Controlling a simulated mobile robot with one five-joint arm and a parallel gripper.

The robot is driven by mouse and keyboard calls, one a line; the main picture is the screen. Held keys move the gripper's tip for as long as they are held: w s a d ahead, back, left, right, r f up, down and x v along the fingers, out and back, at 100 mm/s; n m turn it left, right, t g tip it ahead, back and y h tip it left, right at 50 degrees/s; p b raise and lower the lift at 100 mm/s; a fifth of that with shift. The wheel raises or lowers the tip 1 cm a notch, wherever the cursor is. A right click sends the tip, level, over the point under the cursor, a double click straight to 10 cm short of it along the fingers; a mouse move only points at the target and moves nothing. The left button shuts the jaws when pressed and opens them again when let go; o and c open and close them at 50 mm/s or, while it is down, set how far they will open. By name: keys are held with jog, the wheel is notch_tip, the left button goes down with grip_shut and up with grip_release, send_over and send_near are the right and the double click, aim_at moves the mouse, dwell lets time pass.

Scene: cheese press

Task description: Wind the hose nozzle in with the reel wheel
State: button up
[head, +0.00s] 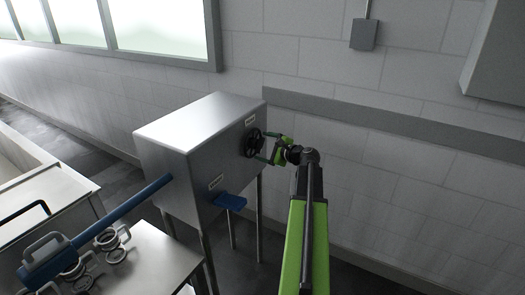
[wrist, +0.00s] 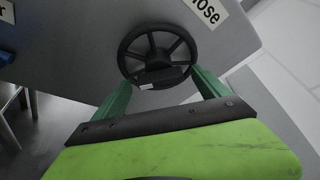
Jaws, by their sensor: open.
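The reel wheel (head: 252,143) is a black spoked wheel on the right face of a steel cabinet (head: 190,125). In the wrist view the wheel (wrist: 158,55) shows almost whole, below a label ending in "ose" (wrist: 206,10). My gripper (head: 268,150) is in front of the wheel. In the wrist view its two green fingers (wrist: 160,84) are apart, pointing at the lower part of the wheel, with the rim between or just beyond their tips; I cannot tell if they touch it. I cannot make out the hose nozzle in either view.
A blue tray-like part (head: 230,201) juts from the cabinet's lower front, below another label. A grey rail (head: 400,122) runs along the wall at right.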

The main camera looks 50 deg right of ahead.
jog(key=shift+w, duration=0.3)
